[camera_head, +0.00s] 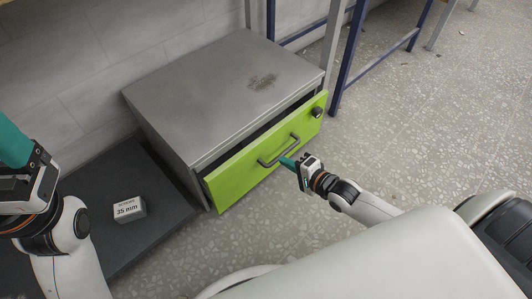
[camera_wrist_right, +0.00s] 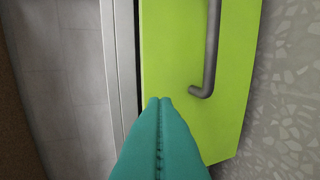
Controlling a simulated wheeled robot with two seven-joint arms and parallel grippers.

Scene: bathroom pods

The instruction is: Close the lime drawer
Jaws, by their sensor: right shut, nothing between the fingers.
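The lime drawer (camera_head: 262,158) is part-way out of a grey metal cabinet (camera_head: 225,85), with a dark gap showing between its front and the cabinet. A dark bar handle (camera_head: 279,152) runs along its front, and a black knob sits near its right end. My right gripper (camera_head: 287,162) is at the lime front, by the handle. In the right wrist view its teal fingers (camera_wrist_right: 160,101) are together and empty, over the lime panel beside the handle (camera_wrist_right: 208,60). I cannot tell whether they touch the panel. My left gripper (camera_head: 15,150) is partly in view at the left edge, its fingertips cut off.
A small box marked 35 mm (camera_head: 130,209) lies on a dark slab (camera_head: 125,235) left of the cabinet. Blue and grey metal legs (camera_head: 345,60) stand behind the cabinet's right side. The speckled floor (camera_head: 420,130) is clear on the right.

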